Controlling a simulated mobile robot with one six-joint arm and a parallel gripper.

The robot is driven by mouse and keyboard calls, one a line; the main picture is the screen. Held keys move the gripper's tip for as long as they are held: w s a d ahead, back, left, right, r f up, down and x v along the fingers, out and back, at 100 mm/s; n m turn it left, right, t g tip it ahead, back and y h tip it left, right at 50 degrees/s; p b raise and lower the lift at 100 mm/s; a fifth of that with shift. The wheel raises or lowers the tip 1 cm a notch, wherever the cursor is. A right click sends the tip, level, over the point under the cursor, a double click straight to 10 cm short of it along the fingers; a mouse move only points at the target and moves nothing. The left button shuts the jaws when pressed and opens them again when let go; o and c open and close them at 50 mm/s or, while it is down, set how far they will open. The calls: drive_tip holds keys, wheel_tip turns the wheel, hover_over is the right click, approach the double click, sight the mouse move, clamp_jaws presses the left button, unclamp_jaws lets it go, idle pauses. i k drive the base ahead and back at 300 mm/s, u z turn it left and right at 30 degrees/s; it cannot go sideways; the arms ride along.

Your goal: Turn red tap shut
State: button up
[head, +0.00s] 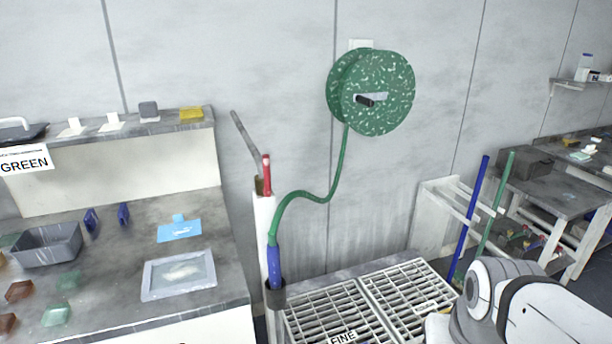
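The red tap handle (266,174) stands upright at the top of a pale post (263,222), left of the middle in the head view. A grey bar or pipe (245,138) slants up and left from beside it. A green hose (322,197) runs from a speckled green reel (378,92) on the wall down to a blue nozzle (274,266), which sits in a dark holder by the post. My gripper is not in view; only a white and grey part of my arm shows at the lower right, well apart from the tap.
A bench with a grey bin (47,245), a blue card (179,231) and a pale tray (179,275) stands left of the post. A slatted grate (330,312) lies to its right. Blue (467,220) and green (497,205) poles lean farther right.

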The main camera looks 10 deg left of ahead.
sight(266, 190)
drive_tip(key=z, duration=2)
drive_tip(key=k, duration=0.8)
drive_tip(key=u, duration=2.45)
drive_tip(key=i, duration=1)
